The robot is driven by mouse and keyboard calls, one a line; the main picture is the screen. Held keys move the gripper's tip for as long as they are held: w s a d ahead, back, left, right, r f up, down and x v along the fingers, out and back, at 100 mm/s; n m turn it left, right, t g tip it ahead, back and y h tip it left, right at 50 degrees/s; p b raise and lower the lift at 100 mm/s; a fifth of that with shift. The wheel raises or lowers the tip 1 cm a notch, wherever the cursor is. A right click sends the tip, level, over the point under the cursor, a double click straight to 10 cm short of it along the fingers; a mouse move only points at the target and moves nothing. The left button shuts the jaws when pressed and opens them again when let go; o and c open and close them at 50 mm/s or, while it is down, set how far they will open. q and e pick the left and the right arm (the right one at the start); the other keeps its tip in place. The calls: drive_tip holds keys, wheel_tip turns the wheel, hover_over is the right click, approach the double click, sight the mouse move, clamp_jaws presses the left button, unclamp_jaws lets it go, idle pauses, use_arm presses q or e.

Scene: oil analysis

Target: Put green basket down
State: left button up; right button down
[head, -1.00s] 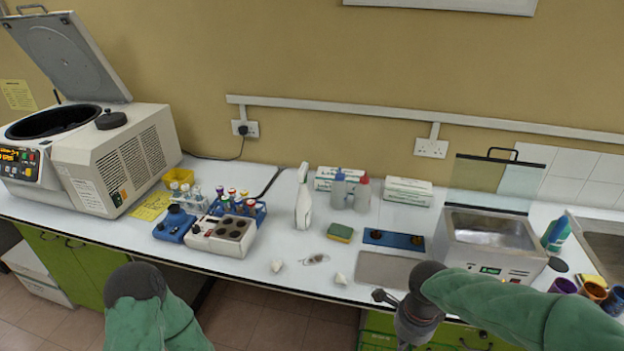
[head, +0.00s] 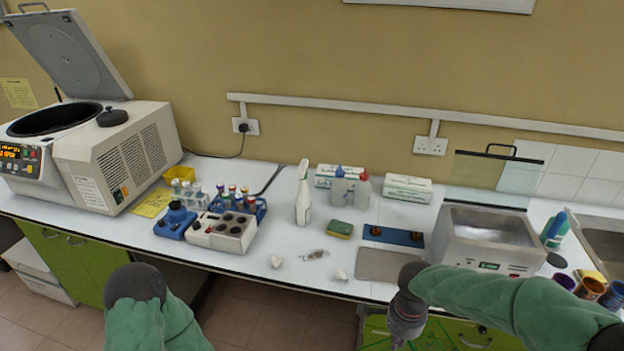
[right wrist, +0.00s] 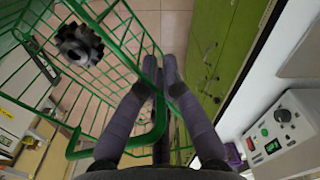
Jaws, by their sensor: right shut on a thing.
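The green basket (right wrist: 160,108) is an open wire frame that fills the left and middle of the right wrist view. My right gripper (right wrist: 160,76) is shut on the basket's green bar, with the floor tiles visible beyond. A grey and black toothed object (right wrist: 78,45) shows within the wires. In the head view my right gripper (head: 398,338) is at the bottom edge, in front of the bench, and its fingertips are cut off.
The white bench (head: 300,262) runs across the head view, with green cabinets (right wrist: 208,55) below. A water bath (head: 482,262) stands near my right arm; a grey plate (head: 388,266) lies at the bench front. The floor (head: 250,325) before the bench is clear at centre.

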drive_tip(key=w+a+f+n+b, duration=0.1)
drive_tip(key=w+a+f+n, duration=0.1)
drive_tip(key=w+f+n, duration=0.3)
drive_tip(key=shift+a+f+n, duration=0.15)
drive_tip(key=shift+f+n, duration=1.95)
drive_tip(key=shift+n, duration=2.5)
